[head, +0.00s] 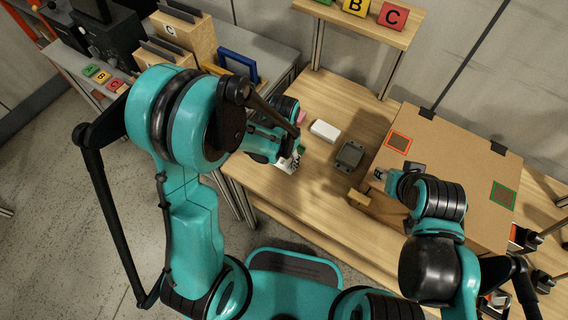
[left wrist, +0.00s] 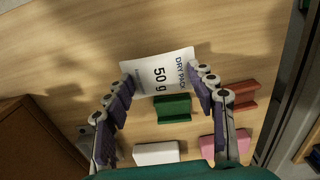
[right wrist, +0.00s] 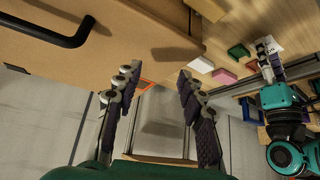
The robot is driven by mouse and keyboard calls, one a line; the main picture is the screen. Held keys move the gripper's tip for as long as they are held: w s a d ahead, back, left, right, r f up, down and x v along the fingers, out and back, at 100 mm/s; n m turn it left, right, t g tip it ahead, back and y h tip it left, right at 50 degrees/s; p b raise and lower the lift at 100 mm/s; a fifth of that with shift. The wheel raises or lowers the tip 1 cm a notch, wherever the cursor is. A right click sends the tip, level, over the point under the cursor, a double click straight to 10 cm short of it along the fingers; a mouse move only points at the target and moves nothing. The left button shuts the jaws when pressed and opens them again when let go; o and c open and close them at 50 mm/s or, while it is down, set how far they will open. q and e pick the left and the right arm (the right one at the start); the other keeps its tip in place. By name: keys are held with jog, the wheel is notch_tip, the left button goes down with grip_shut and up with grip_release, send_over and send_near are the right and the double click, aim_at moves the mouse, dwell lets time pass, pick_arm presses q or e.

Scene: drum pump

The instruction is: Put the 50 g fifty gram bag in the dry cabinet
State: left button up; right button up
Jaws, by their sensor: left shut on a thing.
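The white bag printed "DRY PACK" and "50 g" (left wrist: 158,75) is between the fingertips of my left gripper (left wrist: 160,85), which is shut on it. In the head view the bag (head: 286,166) shows at the left gripper (head: 294,155), near the table's front left part. How far it is above the table I cannot tell. A large brown box (head: 440,150), which looks like the cabinet, stands at the right of the table. My right gripper (head: 381,175) is open and empty beside it. A black bar handle (right wrist: 60,35) shows in the right wrist view.
Green (left wrist: 173,109), white (left wrist: 156,153), pink (left wrist: 215,147) and red (left wrist: 238,98) blocks lie near the bag. A dark grey tray (head: 350,156) and a small wooden piece (head: 359,198) lie left of the box. A shelf with letter signs (head: 391,17) is behind.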

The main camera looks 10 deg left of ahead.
pick_arm(q)
notch_tip(320, 180, down, 3)
jog(key=shift+r+b, duration=0.15)
jog(key=shift+b, duration=0.25)
pick_arm(e)
jog(key=shift+f, duration=0.7)
jog(key=shift+f, duration=0.1)
pick_arm(q)
jog(key=o, duration=1)
